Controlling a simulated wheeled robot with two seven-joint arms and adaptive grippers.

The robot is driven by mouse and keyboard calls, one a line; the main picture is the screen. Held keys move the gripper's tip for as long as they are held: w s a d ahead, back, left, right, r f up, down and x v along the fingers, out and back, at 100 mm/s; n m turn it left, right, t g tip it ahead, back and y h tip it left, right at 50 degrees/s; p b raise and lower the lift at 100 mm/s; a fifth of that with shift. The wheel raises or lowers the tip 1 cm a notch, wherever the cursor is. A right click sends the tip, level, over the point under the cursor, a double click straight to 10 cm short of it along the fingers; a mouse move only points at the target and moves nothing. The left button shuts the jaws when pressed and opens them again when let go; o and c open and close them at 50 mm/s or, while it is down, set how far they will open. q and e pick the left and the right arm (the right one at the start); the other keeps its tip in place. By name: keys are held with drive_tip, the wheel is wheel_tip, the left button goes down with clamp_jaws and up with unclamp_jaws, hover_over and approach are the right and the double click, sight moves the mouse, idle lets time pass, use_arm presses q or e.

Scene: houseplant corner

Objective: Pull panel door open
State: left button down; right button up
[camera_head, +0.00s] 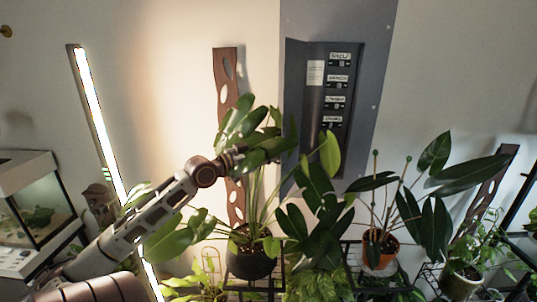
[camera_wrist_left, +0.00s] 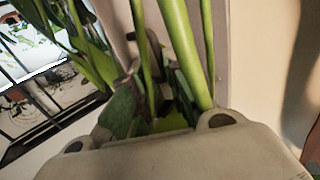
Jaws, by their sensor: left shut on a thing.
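The grey electrical panel (camera_head: 380,40) is on the wall, right of centre in the head view. Its dark recess with several labelled switches (camera_head: 337,90) is exposed. The panel door (camera_head: 294,85) shows as a narrow grey slab at the recess's left, swung out. My left gripper (camera_head: 240,157) reaches in from the left among plant leaves, at the door's lower free side. It is shut, apparently on the door, but leaves hide its fingertips and the exact contact. In the left wrist view, thick green stems (camera_wrist_left: 182,50) cross in front of the gripper. My right gripper is not in view.
A leafy plant in a black pot (camera_head: 250,262) stands around my left gripper, its leaves overlapping the panel's lower left. More plants, one in an orange pot (camera_head: 380,250), line the bottom right. A lit tube lamp (camera_head: 100,130) and glass tank (camera_head: 35,205) stand left.

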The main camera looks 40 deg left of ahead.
use_arm(q)
drive_tip(key=shift+w+a+r, duration=0.1)
drive_tip(key=shift+a+r, duration=0.45)
drive_tip(key=shift+r, duration=0.15)
drive_tip(key=c, duration=1.8)
unclamp_jaws()
drive_tip(key=shift+c, duration=0.2)
drive_tip(key=shift+o, duration=1.2)
drive_tip(key=shift+w, duration=0.15)
drive_tip(key=shift+o, duration=0.2)
drive_tip(key=shift+w+f, duration=0.2)
drive_tip(key=shift+w, duration=0.1)
drive_tip(key=shift+o, duration=1.4)
drive_tip(key=shift+w+d, duration=0.15)
drive_tip(key=shift+w, duration=0.1)
drive_tip(key=shift+s+f, duration=0.1)
drive_tip(key=shift+s, duration=0.2)
drive_tip(key=shift+c, duration=1.3)
drive_tip(key=shift+s, duration=0.1)
drive_tip(key=shift+c, duration=0.3)
